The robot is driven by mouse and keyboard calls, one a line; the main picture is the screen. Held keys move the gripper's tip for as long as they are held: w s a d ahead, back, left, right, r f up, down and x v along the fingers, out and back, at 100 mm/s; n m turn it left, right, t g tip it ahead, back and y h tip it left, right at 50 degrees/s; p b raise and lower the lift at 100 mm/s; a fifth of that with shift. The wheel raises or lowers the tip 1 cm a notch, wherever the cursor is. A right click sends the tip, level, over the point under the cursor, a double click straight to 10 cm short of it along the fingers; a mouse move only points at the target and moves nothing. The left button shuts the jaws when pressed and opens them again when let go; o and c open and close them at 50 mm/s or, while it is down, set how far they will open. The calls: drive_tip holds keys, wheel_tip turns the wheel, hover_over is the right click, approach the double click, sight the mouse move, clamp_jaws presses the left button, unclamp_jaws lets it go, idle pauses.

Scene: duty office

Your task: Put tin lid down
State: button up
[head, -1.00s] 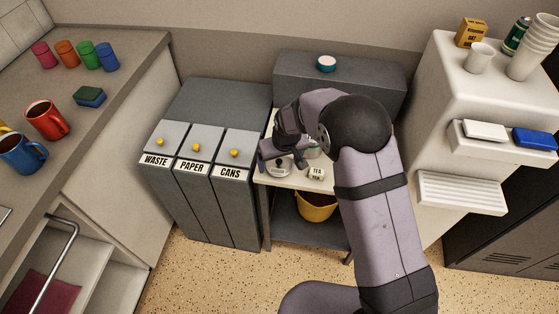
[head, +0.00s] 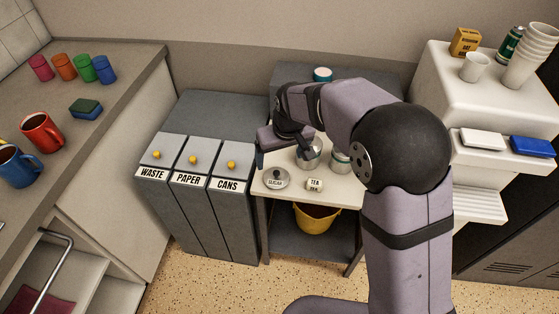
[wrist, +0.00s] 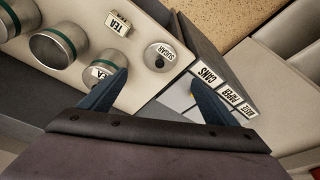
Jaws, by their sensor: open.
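The tin lid (head: 277,174), a round grey metal disc with a dark knob, lies flat on the small table (head: 350,194) by the SUGAR label. The wrist view shows the lid (wrist: 156,61) beyond my fingertips, knob up. My gripper (wrist: 160,80) is open and empty, its two blue fingers spread apart. In the head view it is above and behind the lid, apart from it.
WASTE, PAPER and CANS bins (head: 198,195) stand left of the table. A yellow bucket (head: 315,219) is on its lower shelf. Several mugs and cups stand on the left counter (head: 125,62). A white unit (head: 455,95) is at right.

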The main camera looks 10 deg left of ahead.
drive_tip(key=shift+r, duration=0.2)
drive_tip(key=s+d+m+g+h, duration=0.1)
drive_tip(key=s+d+m, duration=0.1)
drive_tip(key=s+d, duration=0.45)
drive_tip(key=s+d+m, duration=0.1)
drive_tip(key=s+d, duration=0.2)
drive_tip(key=d, duration=0.7)
drive_tip(key=s+d+f+m+g, duration=0.1)
drive_tip(key=s+d+f+m, duration=0.1)
drive_tip(key=s+d, duration=0.5)
drive_tip(key=s+m, duration=0.1)
drive_tip(key=s, duration=0.4)
drive_tip(key=shift+s+d+g+h, duration=0.2)
drive_tip(key=shift+d+g+h, duration=0.1)
drive_tip(key=shift+d+g, duration=0.1)
drive_tip(key=shift+f, duration=0.1)
